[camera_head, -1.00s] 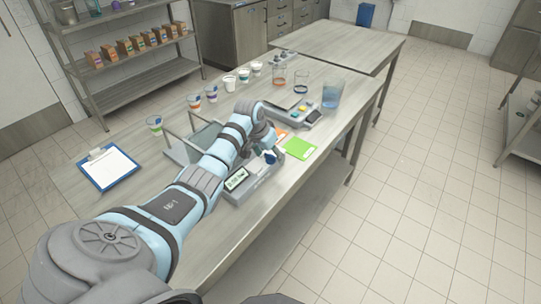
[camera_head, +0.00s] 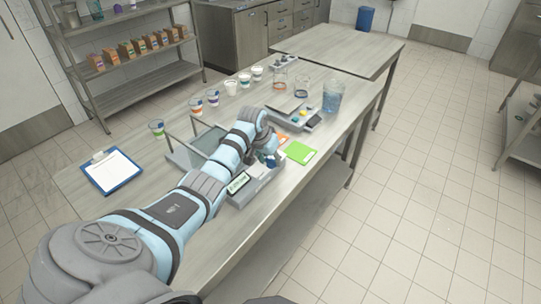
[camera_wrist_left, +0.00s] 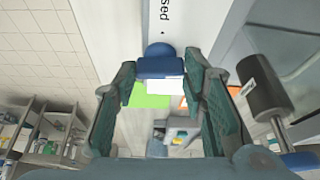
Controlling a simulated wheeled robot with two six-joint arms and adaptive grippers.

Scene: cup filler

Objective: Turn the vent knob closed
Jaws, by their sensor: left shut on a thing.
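The vent knob is a blue knob (camera_wrist_left: 160,62) with a pale block-like part below it, in the left wrist view. It sits on a light panel with partly visible lettering ending in "sed". My left gripper (camera_wrist_left: 160,75) has its two dark green fingers on either side of the knob and is shut on it. In the head view, my left gripper (camera_head: 268,157) reaches down onto the grey device (camera_head: 242,198) with a small display (camera_head: 238,184), and largely hides the knob. My right gripper is not in view.
A green card (camera_head: 300,152) lies just right of the device. Behind it stand a scale-like unit (camera_head: 297,112) and a clear jug (camera_head: 333,97). Several cups line the back edge, with a blue clipboard (camera_head: 111,171) at left. The table's front edge is close to the device.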

